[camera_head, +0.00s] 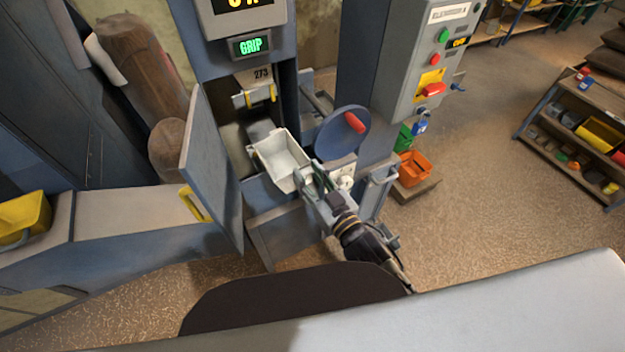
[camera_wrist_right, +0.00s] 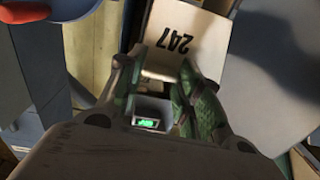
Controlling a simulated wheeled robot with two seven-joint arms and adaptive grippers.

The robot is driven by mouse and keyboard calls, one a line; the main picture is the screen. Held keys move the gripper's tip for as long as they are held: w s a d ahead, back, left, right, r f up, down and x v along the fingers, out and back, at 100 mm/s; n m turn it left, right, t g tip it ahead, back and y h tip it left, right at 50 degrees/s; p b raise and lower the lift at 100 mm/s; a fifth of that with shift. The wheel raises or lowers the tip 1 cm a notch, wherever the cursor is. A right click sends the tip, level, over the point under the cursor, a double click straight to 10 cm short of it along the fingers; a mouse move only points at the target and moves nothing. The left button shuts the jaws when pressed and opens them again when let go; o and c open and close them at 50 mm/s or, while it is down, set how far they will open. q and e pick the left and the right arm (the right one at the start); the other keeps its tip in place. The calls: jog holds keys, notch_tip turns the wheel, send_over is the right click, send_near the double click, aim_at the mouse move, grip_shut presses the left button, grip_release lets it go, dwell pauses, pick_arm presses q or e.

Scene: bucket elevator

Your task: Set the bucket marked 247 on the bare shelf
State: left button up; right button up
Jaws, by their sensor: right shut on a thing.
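The bucket marked 247 is a pale, open-topped bucket (camera_head: 281,158) in front of the open elevator shaft in the head view. Its 247 label shows upside down on the bucket's face (camera_wrist_right: 186,28) in the right wrist view. My right gripper (camera_head: 313,182) is shut on this bucket, with its green fingers (camera_wrist_right: 158,85) at the bucket's near side. Another bucket, marked 273 (camera_head: 262,74), hangs higher inside the shaft. I cannot tell which surface is the bare shelf. My left gripper is not in view.
An open grey door (camera_head: 212,165) with a yellow handle stands left of the shaft. A blue disc with a red handle (camera_head: 338,137) is close right of the bucket. A control box (camera_head: 425,60), orange bin (camera_head: 413,168) and stocked rack (camera_head: 580,125) stand farther right. Open floor lies between.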

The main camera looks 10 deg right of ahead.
send_near(282, 133)
jog(key=shift+a+x, duration=0.25)
jog(key=shift+x, duration=1.8)
jog(key=shift+b+x, duration=0.9)
jog(key=shift+x, duration=2.6)
jog(key=w+b, duration=0.1)
jog(key=w, duration=0.2)
jog(key=shift+a, duration=0.2)
jog(key=shift+f, duration=0.1)
